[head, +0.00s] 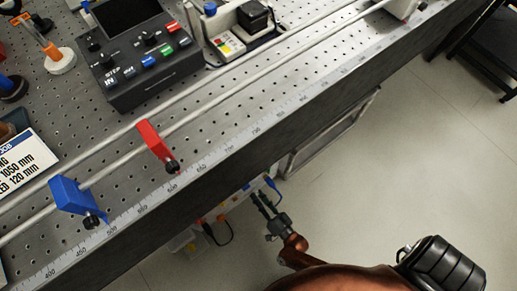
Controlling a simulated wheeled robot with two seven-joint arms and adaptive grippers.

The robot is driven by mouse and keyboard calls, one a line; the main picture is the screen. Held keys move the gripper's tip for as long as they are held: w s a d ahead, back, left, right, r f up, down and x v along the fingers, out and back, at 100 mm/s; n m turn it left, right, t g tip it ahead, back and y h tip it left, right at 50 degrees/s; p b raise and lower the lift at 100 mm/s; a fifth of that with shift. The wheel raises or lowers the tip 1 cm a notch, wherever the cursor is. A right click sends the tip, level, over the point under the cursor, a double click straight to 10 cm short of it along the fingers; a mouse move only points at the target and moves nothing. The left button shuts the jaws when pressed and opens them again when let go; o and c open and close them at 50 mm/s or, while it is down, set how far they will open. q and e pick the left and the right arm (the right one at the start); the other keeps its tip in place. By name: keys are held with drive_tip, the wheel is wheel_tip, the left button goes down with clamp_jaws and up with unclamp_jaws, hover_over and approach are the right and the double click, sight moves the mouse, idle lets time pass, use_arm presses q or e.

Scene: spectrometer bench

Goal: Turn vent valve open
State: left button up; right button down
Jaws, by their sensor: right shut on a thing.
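My right gripper (263,203) reaches in from the lower right, below the bench's front edge. It is shut at the near side of a pale unit (236,203) under the bench. The part between its fingertips is small and mostly hidden; by its place it appears to be the vent valve, but its handle angle cannot be told. My left gripper is not in view.
The perforated bench (110,185) has two rails, a blue carriage (72,196) and a red carriage (153,143). A control box (140,65) stands at the back. Open floor (400,150) lies to the right.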

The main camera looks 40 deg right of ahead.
drive_tip(key=m, duration=0.6)
drive_tip(key=shift+s+f+m, duration=0.15)
drive_tip(key=shift+s+m, duration=0.05)
drive_tip(key=shift+m, duration=0.2)
idle(0.4)
drive_tip(key=c, duration=1.9)
unclamp_jaws()
drive_tip(key=shift+c, duration=0.2)
drive_tip(key=o, duration=0.3)
drive_tip(key=shift+w, duration=0.1)
drive_tip(key=shift+o, duration=0.2)
